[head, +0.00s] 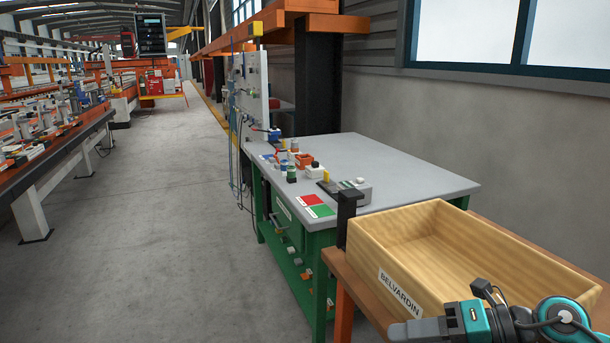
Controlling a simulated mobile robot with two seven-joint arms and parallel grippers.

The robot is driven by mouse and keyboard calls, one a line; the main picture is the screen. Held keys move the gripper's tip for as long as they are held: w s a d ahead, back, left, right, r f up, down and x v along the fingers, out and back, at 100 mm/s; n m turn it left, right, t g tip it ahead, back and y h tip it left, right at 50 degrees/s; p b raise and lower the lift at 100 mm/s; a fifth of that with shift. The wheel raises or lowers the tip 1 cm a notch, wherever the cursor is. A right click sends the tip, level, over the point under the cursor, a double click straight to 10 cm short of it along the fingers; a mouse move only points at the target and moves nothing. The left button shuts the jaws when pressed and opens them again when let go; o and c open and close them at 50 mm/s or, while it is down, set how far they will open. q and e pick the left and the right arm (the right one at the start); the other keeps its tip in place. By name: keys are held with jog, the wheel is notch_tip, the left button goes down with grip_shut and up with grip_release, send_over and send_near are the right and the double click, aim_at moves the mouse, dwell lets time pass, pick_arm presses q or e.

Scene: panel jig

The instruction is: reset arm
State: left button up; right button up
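My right arm comes in at the bottom right corner with teal and grey links. My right gripper (415,330) points left, in front of the wooden box (404,262) labelled BELVARDIN. Its grey end is seen side-on and partly cut by the bottom edge, so its opening does not show. I see nothing held in it. My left arm and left gripper are not in view.
The open box looks empty and stands on a brown table (362,287). Beyond it is a green workbench with a grey top (395,172), holding small parts and red and green patches along its left edge. The grey floor (150,235) at left is clear.

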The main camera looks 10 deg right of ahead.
jog(key=s+a+f+m+t+h, duration=0.1)
jog(key=s+f+m+t+h, duration=0.2)
jog(key=f+m, duration=0.8)
jog(key=s+a+f+m+t+h, duration=0.1)
jog(key=s+f+m+t+h, duration=0.1)
jog(key=s+f+m+h, duration=0.5)
notch_tip(320, 180, down, 6)
jog(key=m, duration=1.3)
jog(key=shift+s+r+t, duration=0.2)
jog(key=shift+t, duration=0.2)
jog(key=shift+m+h, duration=0.3)
